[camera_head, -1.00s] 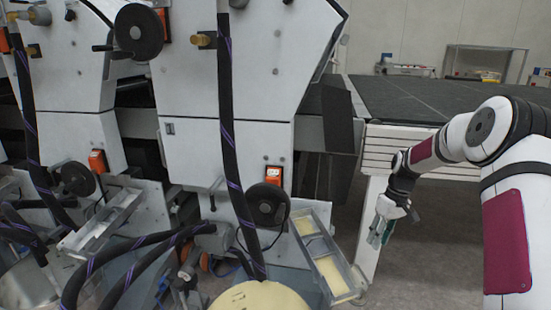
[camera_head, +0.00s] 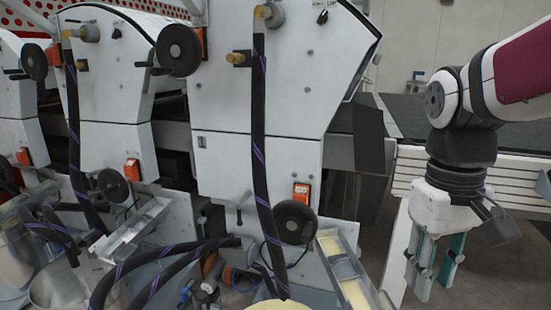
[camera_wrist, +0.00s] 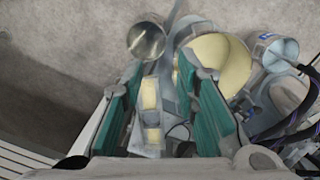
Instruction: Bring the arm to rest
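My gripper (camera_head: 432,280) hangs at the right of the head view with its green-padded fingers pointing down. The fingers are apart and nothing is held between them. My arm is bent, with the wrist beside the white slatted table side. In the wrist view my gripper (camera_wrist: 160,80) shows two green pads with a clear gap. Through this gap I see a metal tray with pale yellow sections, lower down and apart from the fingers.
The white roller coater (camera_head: 255,100) with black hoses fills the left and middle. The tray (camera_head: 374,277) projects from it, left of my gripper. A yellow-filled round container (camera_wrist: 240,65) stands low down. A dark-topped table (camera_head: 408,110) is behind my arm. Grey floor shows below.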

